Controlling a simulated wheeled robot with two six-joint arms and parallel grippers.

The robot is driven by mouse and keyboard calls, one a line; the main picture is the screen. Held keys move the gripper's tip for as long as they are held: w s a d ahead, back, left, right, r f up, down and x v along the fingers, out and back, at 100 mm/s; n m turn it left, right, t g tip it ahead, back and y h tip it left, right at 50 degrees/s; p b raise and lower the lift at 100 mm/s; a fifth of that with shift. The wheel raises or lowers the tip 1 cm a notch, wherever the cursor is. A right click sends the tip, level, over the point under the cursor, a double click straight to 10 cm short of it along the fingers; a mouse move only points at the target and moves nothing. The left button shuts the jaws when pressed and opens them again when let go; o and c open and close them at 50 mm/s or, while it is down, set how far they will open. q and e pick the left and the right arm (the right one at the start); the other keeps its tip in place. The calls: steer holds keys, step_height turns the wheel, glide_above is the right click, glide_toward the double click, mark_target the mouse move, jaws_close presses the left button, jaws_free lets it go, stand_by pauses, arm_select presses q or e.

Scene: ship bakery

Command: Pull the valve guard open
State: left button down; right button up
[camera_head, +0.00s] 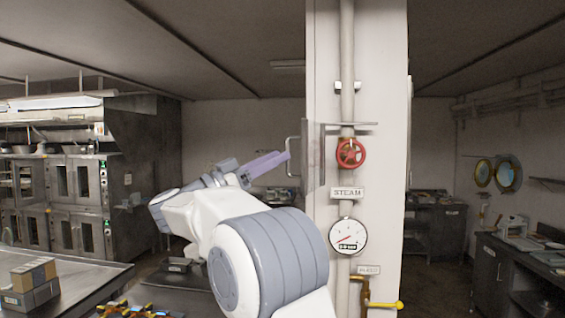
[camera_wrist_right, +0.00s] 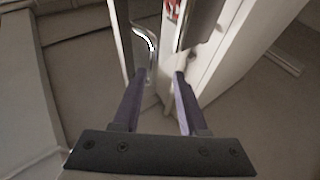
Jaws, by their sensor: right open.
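The valve guard (camera_head: 314,160) is a thin, pale panel standing nearly edge-on at the left side of the white column, left of the red valve wheel (camera_head: 351,153). Its bar handle (camera_head: 290,158) is on the guard's left. In the right wrist view the silver handle (camera_wrist_right: 152,45) shows ahead, its lower end between the tips. My right gripper (camera_head: 285,156) has purple fingers and points right at the handle. It is open and empty in the right wrist view (camera_wrist_right: 158,74); whether it touches the handle cannot be told. My left gripper is not in view.
A steam gauge (camera_head: 348,236) and a yellow-handled pipe (camera_head: 372,304) are on the column below the valve. A metal table with boxes (camera_head: 30,283) is at lower left, ovens (camera_head: 55,190) behind it. Dark counters stand at right.

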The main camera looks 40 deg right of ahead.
steer(key=s+b+v, duration=0.1)
steer(key=b+v, duration=0.2)
steer(key=v, duration=0.4)
steer(key=shift+w+a, duration=0.2)
steer(key=shift+w, duration=0.3)
steer(key=shift+f, duration=0.15)
